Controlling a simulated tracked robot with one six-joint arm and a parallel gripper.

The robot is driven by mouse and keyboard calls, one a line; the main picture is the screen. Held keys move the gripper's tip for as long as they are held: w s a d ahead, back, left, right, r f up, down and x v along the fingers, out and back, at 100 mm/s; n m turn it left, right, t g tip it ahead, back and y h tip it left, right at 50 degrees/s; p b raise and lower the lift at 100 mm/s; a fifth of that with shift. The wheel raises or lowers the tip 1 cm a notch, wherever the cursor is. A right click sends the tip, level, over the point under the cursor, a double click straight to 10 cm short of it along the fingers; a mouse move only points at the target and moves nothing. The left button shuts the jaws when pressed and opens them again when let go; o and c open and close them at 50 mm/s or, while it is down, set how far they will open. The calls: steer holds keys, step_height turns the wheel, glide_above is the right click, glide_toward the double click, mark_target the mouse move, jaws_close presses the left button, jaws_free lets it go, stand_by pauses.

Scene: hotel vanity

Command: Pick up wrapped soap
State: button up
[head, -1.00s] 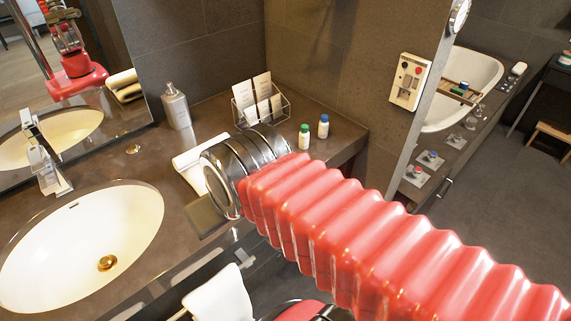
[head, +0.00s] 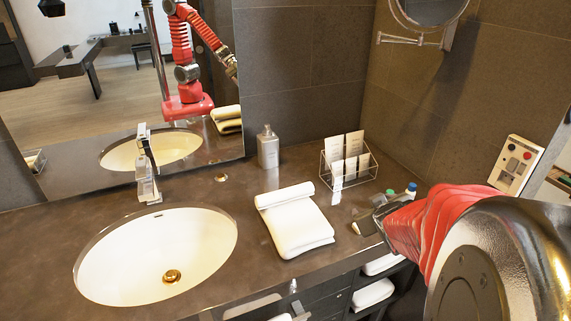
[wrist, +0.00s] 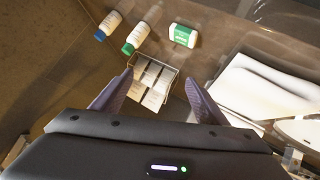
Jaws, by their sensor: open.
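The wrapped soap (wrist: 184,36) shows in the wrist view as a small white block with a green band, lying on the dark counter beyond my fingertips. I cannot make it out in the head view, where my gripper may hide it. My gripper (wrist: 159,79) is open and nothing is held between its two dark fingers. In the head view my gripper (head: 366,222) is at the right end of the counter, to the right of the folded towel.
A wire rack (wrist: 143,93) with cards shows between my fingers; it also stands at the back in the head view (head: 348,170). Bottles with blue (wrist: 108,24) and green caps (wrist: 136,38) stand near the soap. A folded towel (head: 295,220), a dispenser (head: 268,147) and a sink (head: 155,255) are to the left.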

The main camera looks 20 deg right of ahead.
steer(key=t+y, duration=0.1)
glide_above(377, 245)
steer(key=w+d, duration=0.1)
steer(key=shift+n, duration=0.4)
step_height(377, 245, down, 5)
steer(key=shift+d+r, duration=0.15)
steer(key=shift+r, duration=0.05)
steer(key=s+a+f+t+y, duration=0.1)
steer(key=s+f+t+y, duration=0.4)
steer(key=s, duration=0.4)
steer(key=shift+s+f+m+t, duration=0.3)
steer(key=shift+f+t, duration=0.05)
steer(key=shift+t, duration=0.05)
steer(key=shift+w+a+f, duration=0.1)
steer(key=shift+w+f, duration=0.1)
steer(key=shift+w, duration=1.25)
steer(key=shift+w+f, duration=0.25)
steer(key=shift+w, duration=1.15)
steer(key=shift+w+a+f, duration=0.1)
steer(key=shift+w+f, duration=0.1)
steer(key=shift+w, duration=1.25)
steer(key=shift+w+f, duration=0.15)
steer(key=shift+w, duration=1.15)
steer(key=shift+w+f, duration=0.15)
steer(key=shift+w, duration=1.15)
